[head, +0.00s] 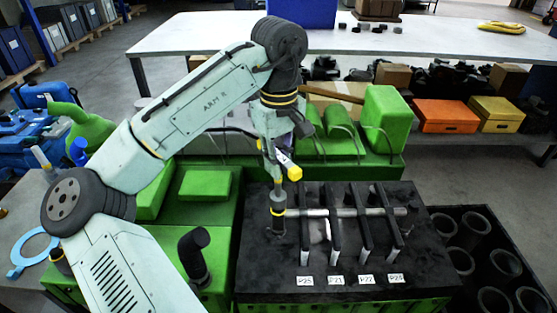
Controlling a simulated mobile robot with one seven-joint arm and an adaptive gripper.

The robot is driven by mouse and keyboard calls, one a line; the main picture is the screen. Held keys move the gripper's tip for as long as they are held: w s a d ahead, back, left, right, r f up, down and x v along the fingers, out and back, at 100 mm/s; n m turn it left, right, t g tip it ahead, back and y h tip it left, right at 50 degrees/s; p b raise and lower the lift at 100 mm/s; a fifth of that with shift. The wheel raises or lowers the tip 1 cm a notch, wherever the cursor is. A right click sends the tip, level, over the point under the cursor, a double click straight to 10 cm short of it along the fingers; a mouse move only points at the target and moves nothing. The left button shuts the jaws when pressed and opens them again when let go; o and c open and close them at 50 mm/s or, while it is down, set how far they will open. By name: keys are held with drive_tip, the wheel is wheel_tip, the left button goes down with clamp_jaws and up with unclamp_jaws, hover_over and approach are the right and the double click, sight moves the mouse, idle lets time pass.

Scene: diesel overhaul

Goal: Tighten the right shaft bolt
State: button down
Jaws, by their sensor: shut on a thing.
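My gripper (272,150) is above the left end of the black engine block top (340,270). It is shut on a tool with a yellow handle part (290,166). The tool's dark lower end, with a yellow ring (278,212), points down at the left end of the metal shaft (350,212). The bolt under the tool tip is hidden, and I cannot tell whether the tip touches it. The shaft lies across several black rocker arms (363,235). The shaft's right end (400,211) shows no tool on it.
Green engine parts (380,115) stand behind the block. A bent black pipe (194,255) rises at its left. A black crate with several cylinders (470,212) stands at right. A white table (430,45) runs behind, with orange (446,115) and yellow boxes (497,113) below.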

drive_tip(key=n, duration=0.6)
drive_tip(key=shift+d, duration=0.1)
drive_tip(key=n, duration=0.5)
drive_tip(key=shift+n, duration=0.3)
drive_tip(key=shift+f, duration=0.1)
